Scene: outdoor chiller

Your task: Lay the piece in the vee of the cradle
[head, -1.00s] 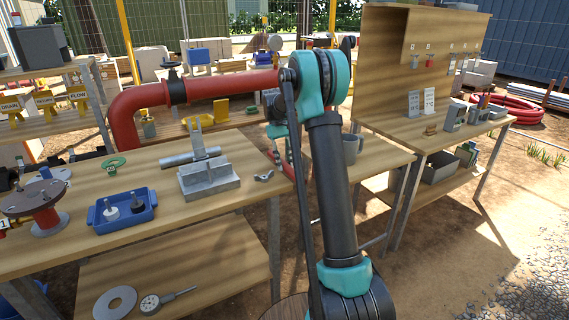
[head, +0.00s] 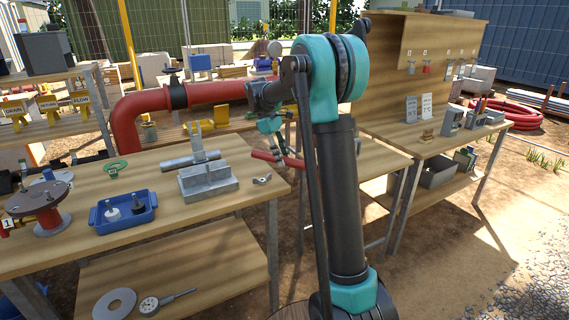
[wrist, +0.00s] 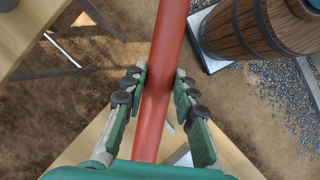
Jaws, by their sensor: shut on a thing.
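The piece is a red round bar (head: 268,156), and it also shows in the wrist view (wrist: 164,60), running between the fingers. My gripper (wrist: 157,85) is shut on it, with a finger on each side. In the head view my gripper (head: 278,142) is partly hidden by my arm and holds the bar tilted near the right end of the table. The grey cradle (head: 208,182) is a block on the table, to the left of my gripper. Its vee is hard to make out, and I see no piece in it.
A thick red pipe (head: 215,91) crosses behind. A wooden barrel (wrist: 262,25) shows in the wrist view.

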